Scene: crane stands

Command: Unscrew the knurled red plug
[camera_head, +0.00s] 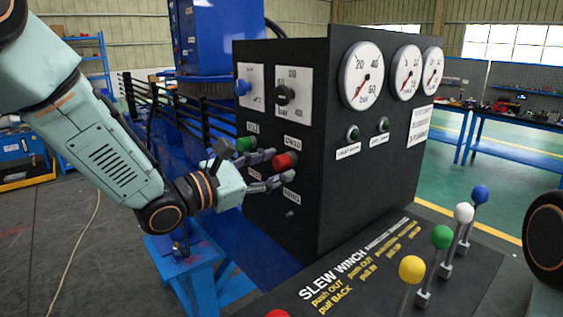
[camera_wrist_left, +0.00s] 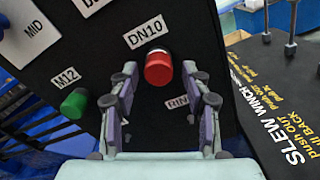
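The knurled red plug (camera_head: 286,160) sits on the black panel of the control box, by a white label. In the left wrist view the red plug (camera_wrist_left: 158,68) is under the DN10 label, just beyond and between the fingertips. My left gripper (camera_head: 275,169) is open, its two fingers spread, with the tips close to the plug. In the left wrist view the left gripper (camera_wrist_left: 160,82) shows a clear gap between the fingers, with nothing held. I cannot tell whether a finger touches the plug. My right gripper is not in view; only part of a dark joint shows at the right edge.
A green plug (camera_head: 245,144) sits left of the red one, labelled M12 in the wrist view (camera_wrist_left: 74,103). Above are a blue knob (camera_head: 242,87) and a black knob (camera_head: 285,95). Levers with coloured balls, including a yellow one (camera_head: 412,269), stand at the lower right.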

